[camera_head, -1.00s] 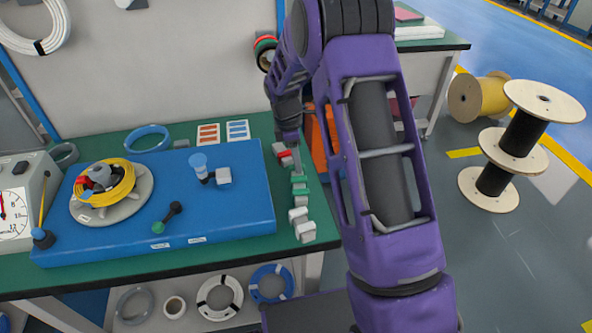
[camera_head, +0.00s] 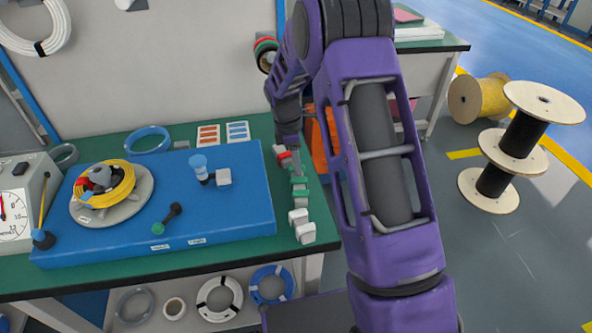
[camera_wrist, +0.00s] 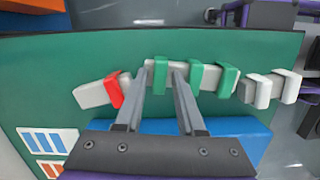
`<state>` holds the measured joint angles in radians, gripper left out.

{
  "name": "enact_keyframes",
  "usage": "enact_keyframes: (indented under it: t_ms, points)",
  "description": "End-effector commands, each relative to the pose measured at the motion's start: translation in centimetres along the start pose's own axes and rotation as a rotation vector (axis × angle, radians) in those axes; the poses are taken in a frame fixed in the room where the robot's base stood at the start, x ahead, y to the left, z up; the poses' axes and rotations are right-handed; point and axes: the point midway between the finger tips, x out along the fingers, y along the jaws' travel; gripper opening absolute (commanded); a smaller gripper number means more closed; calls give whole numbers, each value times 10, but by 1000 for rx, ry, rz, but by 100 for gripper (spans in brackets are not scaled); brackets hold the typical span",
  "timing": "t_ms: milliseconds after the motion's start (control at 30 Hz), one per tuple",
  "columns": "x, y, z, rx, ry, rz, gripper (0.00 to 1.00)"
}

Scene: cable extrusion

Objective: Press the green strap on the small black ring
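Green straps (camera_wrist: 228,78) sit in a row with red and white-grey pieces on the green bench top; the row (camera_head: 300,197) is at the bench's right edge in the head view. My gripper (camera_wrist: 164,66) points down at this row. Its two fingers are apart, on either side of one green strap (camera_wrist: 160,74), with a small gap at the right finger. I cannot tell whether they touch it. No ring is plainly the small black one; a dark grey ring (camera_head: 66,154) lies at the bench's left, and a small grey ring (camera_head: 182,144) lies at the back.
A blue board (camera_head: 150,235) fills the middle of the bench, carrying a yellow coil (camera_head: 118,190) on a grey disc, a blue-topped post (camera_head: 198,163) and a black handle with a green end (camera_head: 166,219). A gauge box (camera_head: 22,200) stands left. An orange bin (camera_head: 320,140) is beyond the right edge.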

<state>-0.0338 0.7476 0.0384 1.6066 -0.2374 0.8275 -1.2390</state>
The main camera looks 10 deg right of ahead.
Motion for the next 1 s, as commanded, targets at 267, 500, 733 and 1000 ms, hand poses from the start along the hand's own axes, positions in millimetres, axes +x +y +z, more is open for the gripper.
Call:
enact_keyframes:
  t_ms: [267,500,733,1000]
  points:
    - [0,0,0,0,0,0,0]
    - [-10,0,1,0,0,1,0]
    - [-29,0,4,0,0,2,0]
    - [-50,0,7,0,0,1,0]
